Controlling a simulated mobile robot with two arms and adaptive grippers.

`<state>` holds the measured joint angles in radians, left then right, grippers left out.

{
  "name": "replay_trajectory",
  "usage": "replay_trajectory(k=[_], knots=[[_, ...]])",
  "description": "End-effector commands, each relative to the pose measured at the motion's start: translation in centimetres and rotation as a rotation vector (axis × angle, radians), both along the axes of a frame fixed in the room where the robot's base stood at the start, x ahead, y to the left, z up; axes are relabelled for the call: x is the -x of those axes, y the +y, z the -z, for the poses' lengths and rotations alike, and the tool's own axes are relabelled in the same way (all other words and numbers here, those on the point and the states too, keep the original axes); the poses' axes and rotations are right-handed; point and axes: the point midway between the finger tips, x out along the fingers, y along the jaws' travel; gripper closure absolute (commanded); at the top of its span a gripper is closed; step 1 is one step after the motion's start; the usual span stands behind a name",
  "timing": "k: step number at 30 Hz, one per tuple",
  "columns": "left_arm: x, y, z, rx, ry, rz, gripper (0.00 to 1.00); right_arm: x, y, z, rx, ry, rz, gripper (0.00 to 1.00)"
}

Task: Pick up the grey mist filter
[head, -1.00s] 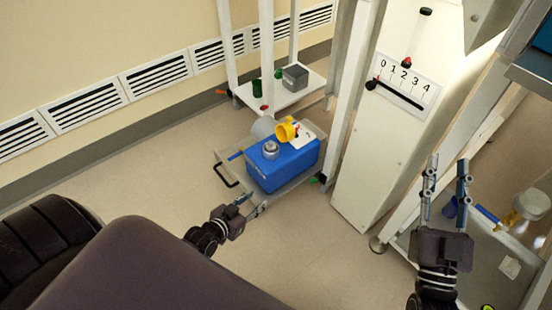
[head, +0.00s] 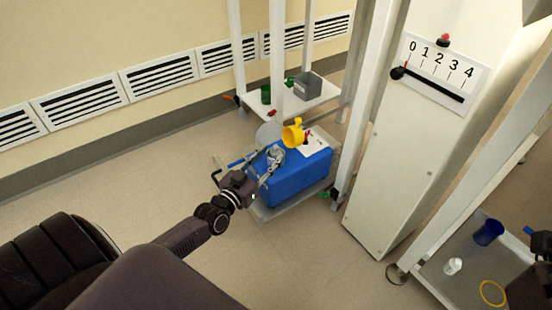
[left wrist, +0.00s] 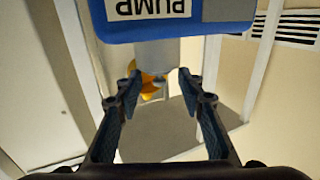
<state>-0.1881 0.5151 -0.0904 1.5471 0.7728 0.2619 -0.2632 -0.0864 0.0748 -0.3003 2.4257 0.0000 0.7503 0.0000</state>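The grey mist filter (head: 276,154), a short grey cylinder, stands upright on the blue pump box (head: 290,184). In the left wrist view, which is upside down, the filter (left wrist: 157,52) shows below the blue box (left wrist: 180,22). My left gripper (head: 268,165) is at the near side of the filter. In the left wrist view my left gripper (left wrist: 159,80) is open and the filter is framed between and just beyond its fingertips, with gaps either side. My right gripper is cut off at the right edge; only dark parts (head: 535,275) show.
A yellow fitting (head: 293,134) stands on the pump behind the filter, near a white label. A pale round object (head: 268,134) is behind it. The pump sits on a low tray (head: 262,214) beside a frame leg. A shelf behind holds a grey box (head: 307,87).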

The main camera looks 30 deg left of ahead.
Motion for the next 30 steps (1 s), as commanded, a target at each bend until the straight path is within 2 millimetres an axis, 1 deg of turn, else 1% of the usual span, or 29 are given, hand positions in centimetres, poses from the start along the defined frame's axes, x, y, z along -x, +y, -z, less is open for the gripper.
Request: replay_trajectory(k=[1,7,10,17,24,30], knots=[[-0.8,-0.1,0.2,0.002,-0.005,0.0,0.64,0.1,0.0,0.2,0.001,-0.018,0.001,0.67],[-3.3,-0.2,0.1,0.0,-0.003,0.0,0.64,0.5,0.2,-0.6,0.005,-0.059,0.004,0.67],[-3.8,-0.2,0.0,0.0,-0.002,0.0,0.64,0.5,0.2,-0.9,0.006,-0.067,0.004,0.67],[-3.8,-0.2,-0.1,0.0,0.0,0.0,0.64,0.5,0.2,-1.0,0.007,-0.067,0.004,0.67],[-3.8,-0.2,-0.1,0.0,0.0,0.0,0.91,0.5,0.2,-1.0,0.007,-0.067,0.004,0.67],[-3.8,-0.2,-0.1,0.0,0.0,0.0,0.91,0.5,0.2,-1.0,0.006,-0.066,0.004,0.67]])
